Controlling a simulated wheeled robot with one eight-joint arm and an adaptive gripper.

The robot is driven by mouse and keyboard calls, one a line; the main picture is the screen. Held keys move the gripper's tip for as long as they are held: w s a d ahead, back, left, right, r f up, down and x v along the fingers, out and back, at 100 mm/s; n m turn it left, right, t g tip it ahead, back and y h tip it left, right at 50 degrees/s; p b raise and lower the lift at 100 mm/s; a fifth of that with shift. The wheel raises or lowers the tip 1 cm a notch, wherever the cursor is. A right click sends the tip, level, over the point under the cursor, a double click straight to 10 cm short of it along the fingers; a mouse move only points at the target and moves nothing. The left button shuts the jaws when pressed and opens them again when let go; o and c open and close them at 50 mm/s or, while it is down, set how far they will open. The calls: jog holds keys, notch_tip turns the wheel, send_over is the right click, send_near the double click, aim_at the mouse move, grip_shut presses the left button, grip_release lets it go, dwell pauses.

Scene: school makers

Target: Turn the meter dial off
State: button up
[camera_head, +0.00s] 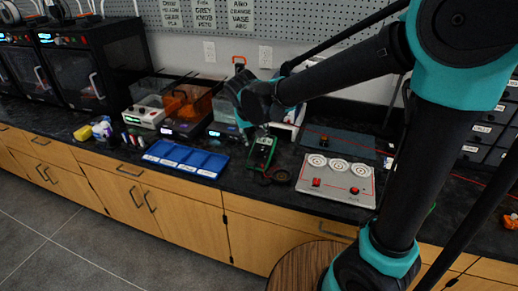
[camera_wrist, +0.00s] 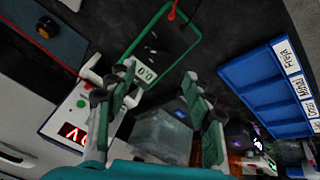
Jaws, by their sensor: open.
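The meter (camera_head: 262,153), dark with a green rim, lies on the black counter between the blue tray and the white panel. In the wrist view the meter (camera_wrist: 166,42) lies beyond my fingertips, and its lit display reads about 0.0. Its dial is too dark to make out in either view. My gripper (camera_head: 249,123) is just behind and above the meter's display end in the head view. In the wrist view my gripper (camera_wrist: 160,76) has its two fingers spread, with nothing between them; the left fingertip overlaps the display's edge. I cannot tell whether it touches.
A blue compartment tray (camera_head: 186,158) lies left of the meter, and a white panel (camera_head: 338,180) with round coils and red knobs lies right. A dark coiled lead (camera_head: 281,176) sits close to the meter. Machines with clear covers (camera_head: 186,108) stand behind.

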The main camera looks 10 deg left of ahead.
aim_at(259, 150)
jog(key=x, duration=0.8)
jog(key=shift+w+f, duration=0.1)
jog(key=shift+f, duration=0.15)
jog(key=c, duration=1.2)
